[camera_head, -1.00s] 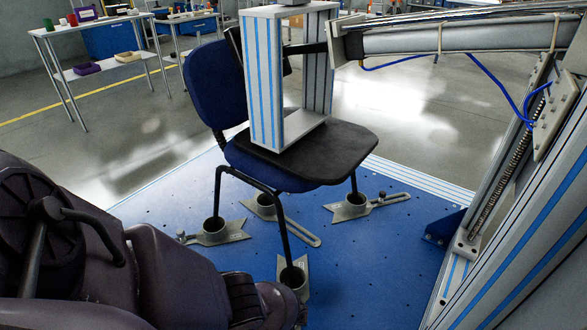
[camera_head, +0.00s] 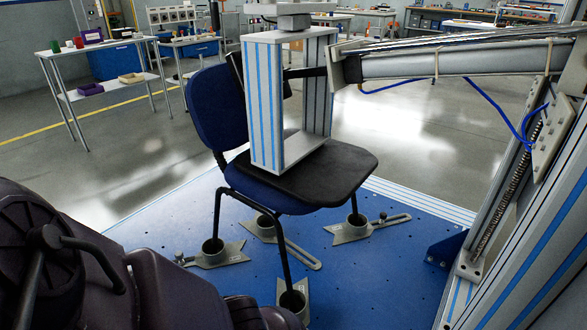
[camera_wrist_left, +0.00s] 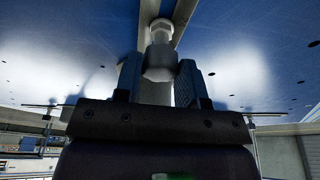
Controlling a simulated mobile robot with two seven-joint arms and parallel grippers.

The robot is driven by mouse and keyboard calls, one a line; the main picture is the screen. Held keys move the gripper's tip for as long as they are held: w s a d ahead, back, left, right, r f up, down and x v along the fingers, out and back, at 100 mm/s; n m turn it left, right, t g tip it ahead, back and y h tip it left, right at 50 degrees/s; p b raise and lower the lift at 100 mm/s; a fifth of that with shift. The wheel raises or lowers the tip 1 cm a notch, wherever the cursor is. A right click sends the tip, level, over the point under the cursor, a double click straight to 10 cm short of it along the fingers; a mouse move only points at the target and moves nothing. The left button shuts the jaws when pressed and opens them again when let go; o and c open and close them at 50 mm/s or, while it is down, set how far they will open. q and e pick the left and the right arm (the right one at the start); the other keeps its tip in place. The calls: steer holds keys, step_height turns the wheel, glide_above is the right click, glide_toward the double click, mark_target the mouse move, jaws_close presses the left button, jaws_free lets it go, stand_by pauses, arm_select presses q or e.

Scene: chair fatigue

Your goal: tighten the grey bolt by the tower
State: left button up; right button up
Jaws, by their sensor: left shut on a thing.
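In the left wrist view, my left gripper (camera_wrist_left: 159,84) is shut on a grey bolt (camera_wrist_left: 160,62), with one finger on each side of it. The bolt stands over a grey slotted bar (camera_wrist_left: 178,14) on the blue plate. In the head view, my left arm comes in at the lower left, and its gripper and the held bolt are out of sight. The tower (camera_head: 520,225) stands at the right, silver with blue stripes. Another clamp bolt (camera_head: 383,216) shows on the slotted foot nearest the tower, and one more (camera_head: 179,256) at the left foot. My right gripper is not in view.
A blue chair (camera_head: 300,175) stands with its legs in grey cup clamps (camera_head: 213,250) on the blue plate (camera_head: 385,275). A striped frame (camera_head: 263,110) sits on its seat. A grey beam (camera_head: 460,65) crosses above. Shelves stand behind left.

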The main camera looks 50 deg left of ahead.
arm_select(q)
steer(key=shift+s+m+t+h, duration=0.1)
steer(key=shift+m+t+h, duration=0.2)
steer(key=shift+m, duration=1.6)
steer(key=shift+s+a+f+m, duration=0.1)
steer(key=shift+a+m, duration=0.05)
steer(key=shift+m, duration=0.55)
steer(key=shift+m+h+b, duration=0.4)
steer(key=shift+m+b, duration=0.05)
steer(key=shift+m, duration=0.65)
steer(key=shift+m, duration=0.4)
steer(key=shift+a+m+h, duration=0.1)
steer(key=shift+m+h, duration=0.4)
steer(key=shift+m, duration=1.2)
